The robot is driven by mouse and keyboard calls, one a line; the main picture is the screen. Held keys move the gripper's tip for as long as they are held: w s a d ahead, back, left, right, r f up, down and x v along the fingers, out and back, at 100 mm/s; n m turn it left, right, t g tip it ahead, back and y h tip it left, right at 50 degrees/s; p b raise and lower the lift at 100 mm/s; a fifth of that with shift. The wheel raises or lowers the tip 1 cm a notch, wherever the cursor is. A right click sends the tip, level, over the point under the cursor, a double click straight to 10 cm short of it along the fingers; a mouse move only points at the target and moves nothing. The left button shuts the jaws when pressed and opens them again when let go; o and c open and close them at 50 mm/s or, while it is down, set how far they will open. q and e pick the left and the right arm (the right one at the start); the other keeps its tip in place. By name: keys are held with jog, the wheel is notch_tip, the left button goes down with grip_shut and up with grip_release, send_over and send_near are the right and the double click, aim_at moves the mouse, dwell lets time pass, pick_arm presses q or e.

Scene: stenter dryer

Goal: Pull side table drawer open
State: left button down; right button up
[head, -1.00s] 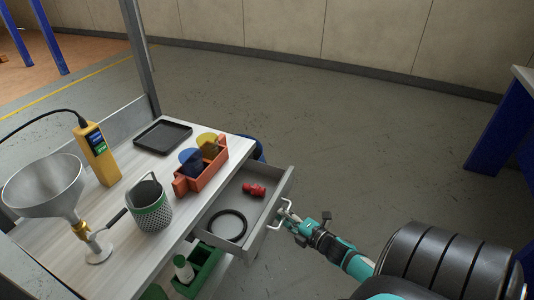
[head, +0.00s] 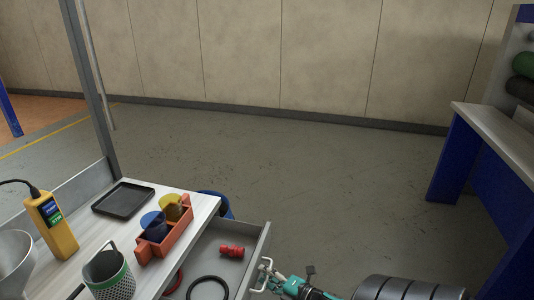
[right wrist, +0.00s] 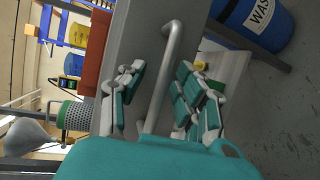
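The grey side table drawer (head: 262,245) is pulled out from the right side of the table (head: 204,212). Inside lie a red fitting (head: 232,251), a black ring (head: 207,287) and part of a red curved item (head: 174,283) by the table edge. My right gripper (head: 270,276) is at the drawer's metal handle (head: 262,274). In the right wrist view the handle bar (right wrist: 163,80) runs between the spread fingers of my right gripper (right wrist: 160,98), with visible gaps on both sides. My left gripper is not in view.
On the tabletop stand a black tray (head: 123,198), an orange caddy (head: 165,240), a yellow meter (head: 52,226), a perforated cup (head: 108,275) and a funnel (head: 14,262). A blue bin (right wrist: 258,20) is near the table. Open floor lies right of the drawer; a blue-legged bench (head: 455,160) stands farther right.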

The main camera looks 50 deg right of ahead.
jog(key=s+r, duration=0.2)
jog(key=s, duration=0.9)
jog(key=shift+s, duration=0.4)
jog(key=shift+r, duration=0.1)
jog(key=s+a+f+m+g+h, duration=0.1)
jog(key=s+a+f+m+g, duration=0.15)
jog(key=f, duration=0.55)
jog(key=s+a+f+m+g, duration=0.2)
jog(key=a+f+m, duration=0.15)
jog(key=f, duration=0.45)
jog(key=s+a+f+m+g+h, duration=0.15)
jog(key=f+m, duration=0.25)
jog(key=f, duration=0.5)
jog(key=s+a+f+m+g+y, duration=0.2)
jog(key=s+a+f+m+g, duration=0.4)
jog(key=s+a+f, duration=0.8)
jog(key=s+a+g, duration=0.1)
jog(key=g, duration=0.1)
jog(key=shift+s+g, duration=0.15)
jog(key=shift+g, duration=0.25)
